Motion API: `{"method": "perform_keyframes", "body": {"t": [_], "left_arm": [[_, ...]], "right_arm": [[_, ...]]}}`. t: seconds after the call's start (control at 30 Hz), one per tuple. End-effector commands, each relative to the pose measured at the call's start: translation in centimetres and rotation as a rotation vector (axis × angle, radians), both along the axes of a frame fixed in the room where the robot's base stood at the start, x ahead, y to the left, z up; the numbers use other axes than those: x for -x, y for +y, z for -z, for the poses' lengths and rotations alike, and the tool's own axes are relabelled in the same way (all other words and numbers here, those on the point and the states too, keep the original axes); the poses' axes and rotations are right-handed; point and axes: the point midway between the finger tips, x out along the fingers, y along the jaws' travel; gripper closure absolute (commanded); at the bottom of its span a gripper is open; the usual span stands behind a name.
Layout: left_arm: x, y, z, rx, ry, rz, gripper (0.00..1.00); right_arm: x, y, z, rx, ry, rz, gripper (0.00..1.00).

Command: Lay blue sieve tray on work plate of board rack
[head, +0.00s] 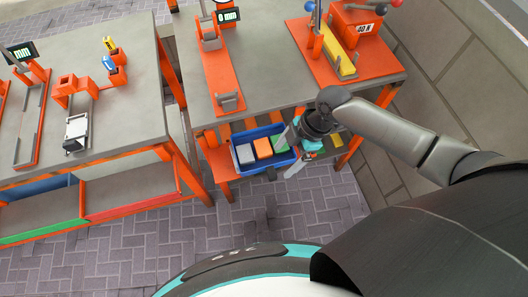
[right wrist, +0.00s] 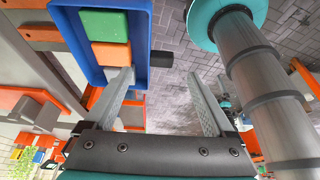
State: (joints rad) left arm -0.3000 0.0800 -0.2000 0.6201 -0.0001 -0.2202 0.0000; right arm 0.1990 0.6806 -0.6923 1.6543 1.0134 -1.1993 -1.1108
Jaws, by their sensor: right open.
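A blue tray (head: 240,137) sits low at the front of the right bench, holding a grey, an orange and a green block. It also shows in the right wrist view (right wrist: 143,42), with a black handle (right wrist: 161,58) on its side. I see no sieve holes in it. My right gripper (head: 291,160) is at the tray's right end. In the right wrist view its fingers (right wrist: 160,76) are open, with the handle between and just beyond the tips; contact cannot be told. No board rack or work plate can be clearly made out. My left gripper is out of view.
The right bench top (head: 262,85) stands above the tray and carries an orange gauge stand (head: 217,72) and an orange press (head: 352,30). The left bench (head: 130,110) holds several orange fixtures. Paved floor (head: 270,205) is open in front.

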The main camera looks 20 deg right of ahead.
Motion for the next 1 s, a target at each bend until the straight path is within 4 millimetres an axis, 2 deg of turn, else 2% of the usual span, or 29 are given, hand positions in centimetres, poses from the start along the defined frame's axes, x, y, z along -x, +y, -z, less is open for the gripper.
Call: {"method": "perform_keyframes", "body": {"t": [0.03,0.27,0.43,0.57,0.87,1.0], "left_arm": [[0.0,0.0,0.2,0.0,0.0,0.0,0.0],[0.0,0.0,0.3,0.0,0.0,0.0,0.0],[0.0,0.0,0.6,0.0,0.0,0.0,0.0],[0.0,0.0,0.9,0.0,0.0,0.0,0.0],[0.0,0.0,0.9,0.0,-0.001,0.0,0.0],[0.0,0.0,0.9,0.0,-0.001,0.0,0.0]], "right_arm": [[0.0,0.3,0.7,-0.001,0.0,0.001,0.11],[0.1,1.0,2.0,-0.001,0.001,0.001,0.11],[0.3,2.5,4.3,-0.002,0.002,0.0,0.11],[0.3,2.9,5.7,-0.001,0.001,0.002,0.11],[0.2,3.1,6.0,0.001,-0.001,0.0,0.11],[0.2,3.0,6.0,0.001,-0.001,0.0,0.26]]}}
